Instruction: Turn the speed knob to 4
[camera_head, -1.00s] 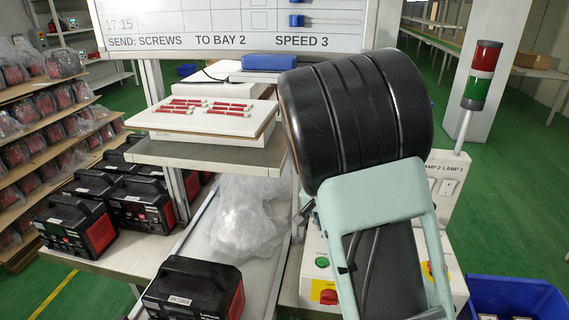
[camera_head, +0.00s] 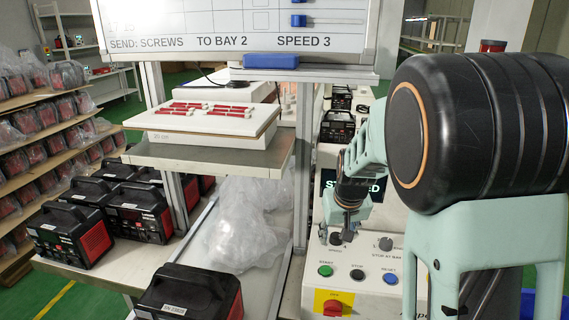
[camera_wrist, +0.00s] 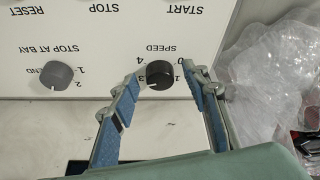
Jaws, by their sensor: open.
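The black speed knob (camera_wrist: 159,74) is on the pale control panel, with upside-down numbers around it in the wrist view. Its white mark points down and slightly left there; the number at the mark is hidden or not legible. My gripper (camera_wrist: 164,78) is open, with one finger on each side of the knob and a visible gap at each side. In the head view my gripper (camera_head: 348,222) is just above the panel, by the speed knob (camera_head: 336,239).
The stop-at-bay knob (camera_wrist: 56,74) is beside the speed knob. Green, black and blue buttons (camera_head: 390,278) and a red switch (camera_head: 333,308) are lower on the panel. Plastic wrap (camera_head: 245,225) lies beside the panel. A whiteboard (camera_head: 230,42) above reads "SPEED 3".

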